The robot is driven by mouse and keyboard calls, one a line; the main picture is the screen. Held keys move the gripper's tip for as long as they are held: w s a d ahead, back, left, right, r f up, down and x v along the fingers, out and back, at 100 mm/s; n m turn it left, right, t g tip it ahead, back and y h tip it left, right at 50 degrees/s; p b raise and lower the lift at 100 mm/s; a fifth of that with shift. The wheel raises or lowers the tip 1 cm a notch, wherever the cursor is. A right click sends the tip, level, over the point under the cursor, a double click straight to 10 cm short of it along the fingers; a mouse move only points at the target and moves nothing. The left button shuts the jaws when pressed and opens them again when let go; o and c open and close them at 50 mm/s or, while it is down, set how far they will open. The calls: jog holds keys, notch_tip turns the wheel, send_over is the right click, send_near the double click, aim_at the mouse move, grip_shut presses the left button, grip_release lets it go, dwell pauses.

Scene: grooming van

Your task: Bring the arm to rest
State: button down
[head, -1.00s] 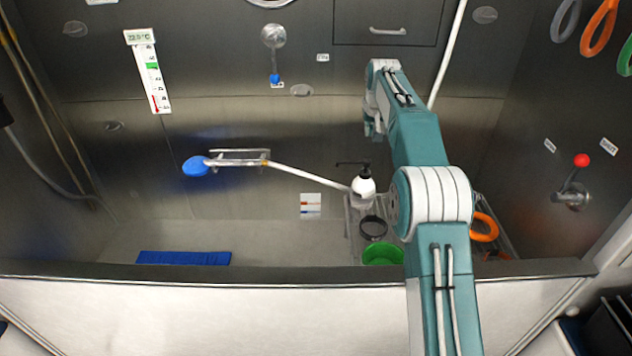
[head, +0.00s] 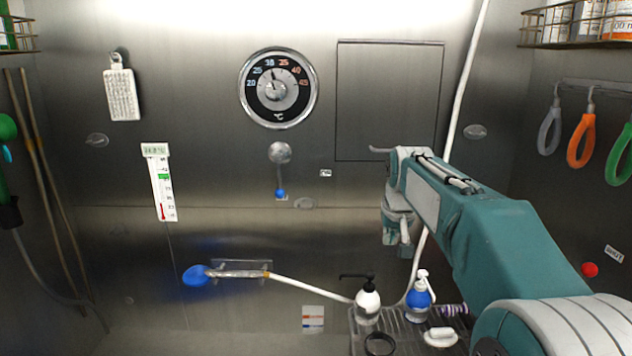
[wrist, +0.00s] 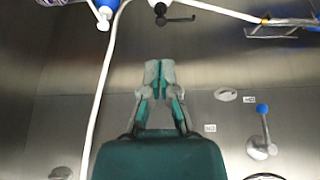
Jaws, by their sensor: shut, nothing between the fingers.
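My teal arm (head: 520,240) reaches in from the lower right in the head view. My gripper (head: 404,240) hangs pointing down in front of the steel back wall, above the bottle rack. In the wrist view my gripper (wrist: 159,68) shows its two grey and teal fingers together at the tips, with nothing between them. It is apart from the wall, the bottles and the hose.
A black-pump bottle (head: 367,300) and a blue bottle (head: 418,300) stand on the rack below my gripper. A white hose (head: 458,110) runs behind the arm. A blue-headed shower handset (head: 195,275) sits left. Coloured loops (head: 582,140) hang right.

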jog(key=s, duration=2)
jog(key=s+f, duration=0.8)
jog(key=s, duration=0.6)
jog(key=shift+f+t, duration=0.3)
jog(key=shift+f, duration=0.05)
